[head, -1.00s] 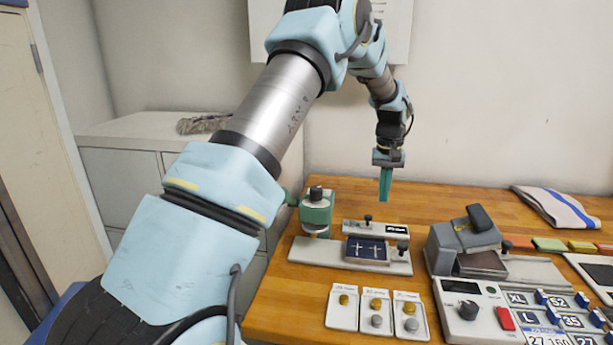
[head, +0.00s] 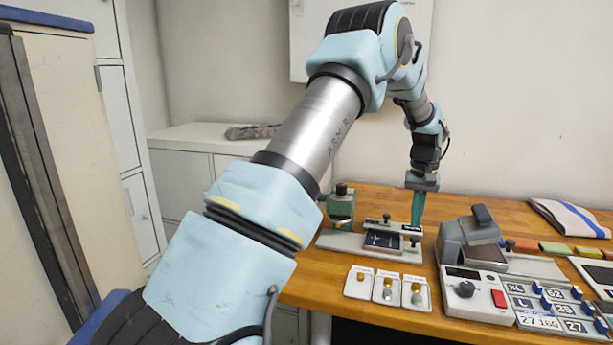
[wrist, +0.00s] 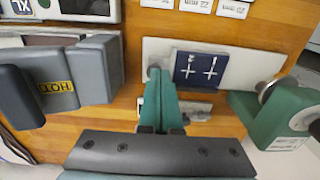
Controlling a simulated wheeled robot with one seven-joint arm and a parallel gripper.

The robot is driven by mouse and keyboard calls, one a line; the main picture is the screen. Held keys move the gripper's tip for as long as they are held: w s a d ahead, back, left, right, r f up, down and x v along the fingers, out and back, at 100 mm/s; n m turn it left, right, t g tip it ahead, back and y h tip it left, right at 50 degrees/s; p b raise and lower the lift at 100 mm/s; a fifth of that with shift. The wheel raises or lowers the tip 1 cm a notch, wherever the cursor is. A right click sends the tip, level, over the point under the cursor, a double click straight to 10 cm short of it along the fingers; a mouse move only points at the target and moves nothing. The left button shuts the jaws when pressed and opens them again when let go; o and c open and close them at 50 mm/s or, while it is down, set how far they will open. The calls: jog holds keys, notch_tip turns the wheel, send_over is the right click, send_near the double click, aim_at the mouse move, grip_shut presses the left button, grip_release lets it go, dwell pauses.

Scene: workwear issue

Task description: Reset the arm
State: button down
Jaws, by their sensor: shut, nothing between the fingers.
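My gripper (head: 417,224) hangs downward on my light-blue arm over the back part of the wooden workbench (head: 450,202). Its teal fingers are together and empty. In the head view the fingertips overlap the right end of the small jig (head: 340,243) with the dark blue pad (head: 384,241). In the wrist view the shut fingers (wrist: 158,100) point at the jig, with the blue pad (wrist: 200,70) just to their right. Whether the tips touch anything cannot be told.
A green press (head: 341,203) stands left of the jig, and a grey heat press (head: 470,240) stands to its right. Sample cards with buttons (head: 385,289) and a size-label board (head: 550,305) lie in front. A striped cloth (head: 570,218) lies at the back right.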

jog(key=s+a+r+n, duration=0.1)
jog(key=s+a+r, duration=0.1)
jog(key=a, duration=0.8)
jog(key=s+a+r, duration=0.1)
jog(key=s+a, duration=0.1)
jog(key=a, duration=0.8)
jog(key=s+a+n+t, duration=0.1)
jog(key=s+a, duration=1.4)
jog(key=shift+s+a+f+t+b, duration=0.15)
jog(key=shift+a+f+t+b, duration=0.15)
jog(key=shift+a+f+b, duration=0.1)
jog(key=shift+d, duration=0.1)
